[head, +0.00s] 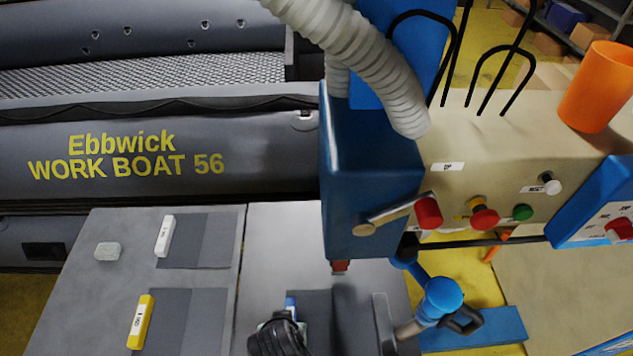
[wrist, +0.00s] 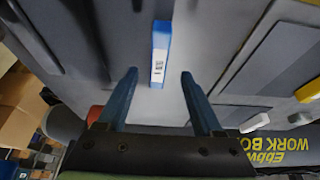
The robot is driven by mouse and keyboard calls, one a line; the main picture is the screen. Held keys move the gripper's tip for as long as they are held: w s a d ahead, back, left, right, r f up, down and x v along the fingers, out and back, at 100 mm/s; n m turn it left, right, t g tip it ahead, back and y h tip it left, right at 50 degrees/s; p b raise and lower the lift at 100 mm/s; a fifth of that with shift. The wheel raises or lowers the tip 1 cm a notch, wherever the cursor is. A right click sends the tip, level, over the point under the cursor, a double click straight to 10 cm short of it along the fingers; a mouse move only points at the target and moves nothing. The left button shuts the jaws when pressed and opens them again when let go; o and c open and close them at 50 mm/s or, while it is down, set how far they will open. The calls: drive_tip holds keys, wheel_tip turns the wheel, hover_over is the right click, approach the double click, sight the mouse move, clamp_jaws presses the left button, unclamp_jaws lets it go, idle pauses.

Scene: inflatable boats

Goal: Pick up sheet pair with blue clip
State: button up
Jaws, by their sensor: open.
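The sheet pair with the blue clip lies flat on the grey table; its dark sheets (head: 318,308) show right of the clip in the head view. The blue clip (head: 290,304) is partly hidden by my black gripper in the head view. In the wrist view the blue clip (wrist: 161,52), with a white label, lies ahead of my gripper (wrist: 159,77), in line with the gap between its blue fingers. The fingers are apart and hold nothing. The dark sheets (wrist: 119,40) lie left of the clip there.
A white clip (head: 165,236) and a yellow clip (head: 141,322) hold other dark sheet pairs on the left table panel. A small grey block (head: 107,251) lies near them.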

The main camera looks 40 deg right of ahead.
drive_tip(key=shift+p+x, duration=0.65)
drive_tip(key=shift+x, duration=2)
drive_tip(key=shift+d, duration=0.1)
drive_tip(key=shift+c, duration=0.3)
clamp_jaws()
